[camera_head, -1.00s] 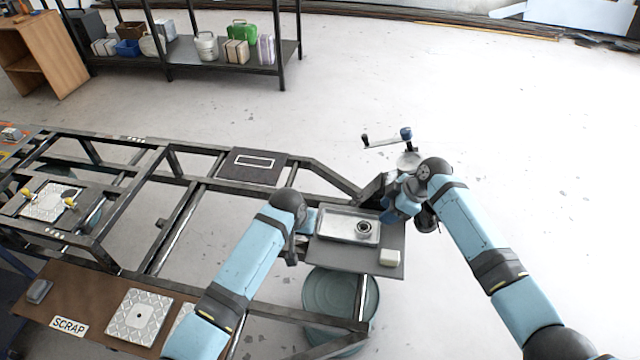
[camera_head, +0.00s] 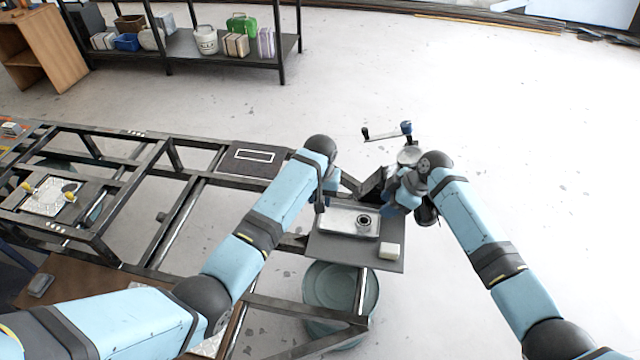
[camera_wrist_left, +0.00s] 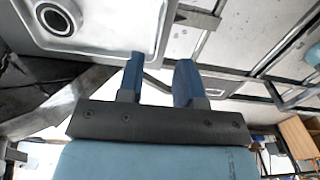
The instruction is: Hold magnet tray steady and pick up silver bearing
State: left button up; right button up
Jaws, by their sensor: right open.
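The magnet tray (camera_head: 338,229) is a shallow silver tray on a dark grey plate. The silver bearing (camera_head: 363,220), a ring with a dark hole, lies inside it towards the right. Both also show at upper left in the left wrist view, the tray (camera_wrist_left: 120,27) and the bearing (camera_wrist_left: 57,17). My left gripper (camera_wrist_left: 160,70) is at the tray's edge, its blue fingers apart with nothing visible between them; I cannot tell whether they touch the rim. In the head view it is mostly hidden by its arm. My right gripper (camera_head: 391,199) is open at the tray's right end, partly hidden by its wrist.
A small cream block (camera_head: 390,250) sits on the plate's front right. A round greenish bin (camera_head: 321,293) stands below. A crank handle (camera_head: 388,133) is behind the right gripper. A metal frame (camera_head: 180,225) stretches left. The floor (camera_head: 500,120) beyond is clear.

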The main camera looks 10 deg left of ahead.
pick_arm(q)
notch_tip(320, 180, down, 7)
jog(key=shift+r, duration=0.2)
grip_shut()
dwell(0.3)
